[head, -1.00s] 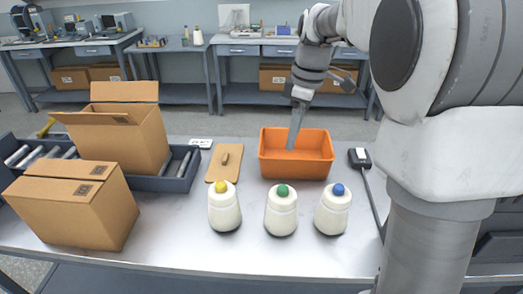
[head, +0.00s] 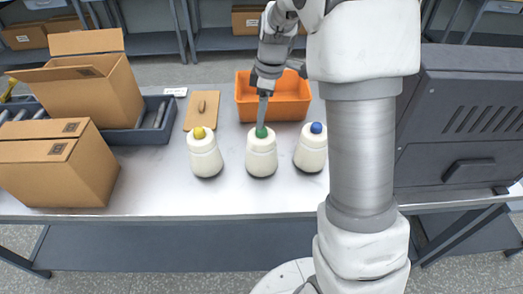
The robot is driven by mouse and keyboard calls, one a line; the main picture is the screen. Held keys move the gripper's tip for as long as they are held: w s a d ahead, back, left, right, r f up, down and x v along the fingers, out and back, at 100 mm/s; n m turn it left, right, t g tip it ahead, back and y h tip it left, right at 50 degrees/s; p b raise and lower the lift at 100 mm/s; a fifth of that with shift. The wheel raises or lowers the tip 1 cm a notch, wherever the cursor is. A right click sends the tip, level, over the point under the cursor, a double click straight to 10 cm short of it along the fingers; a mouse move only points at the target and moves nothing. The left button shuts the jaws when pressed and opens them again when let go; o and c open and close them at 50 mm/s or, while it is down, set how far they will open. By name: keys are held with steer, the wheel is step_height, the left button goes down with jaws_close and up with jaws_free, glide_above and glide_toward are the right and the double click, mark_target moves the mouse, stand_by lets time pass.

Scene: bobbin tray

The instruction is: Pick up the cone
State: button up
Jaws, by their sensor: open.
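Three white cones stand upright in a row on the table: one with a yellow top (head: 205,156), one with a green top (head: 262,158) and one with a blue top (head: 311,151). My gripper (head: 262,121) is open, seen edge-on, and points down at the green top. Its fingertips overlap the green top in the picture; I cannot tell whether they touch it or are around it. No cone is lifted.
An orange bin (head: 291,106) stands behind the cones. A wooden board (head: 202,112) with a handle lies to its left. Two cardboard boxes (head: 83,101) (head: 55,179) and a roller conveyor (head: 157,130) fill the left. The table (head: 181,194) is clear in front of the cones.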

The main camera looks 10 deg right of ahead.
mark_target(263, 129)
step_height(263, 129, down, 5)
steer(key=shift+r, duration=0.2)
steer(key=shift+c, duration=0.2)
jaws_close()
steer(key=shift+r, duration=0.1)
stand_by(1.1)
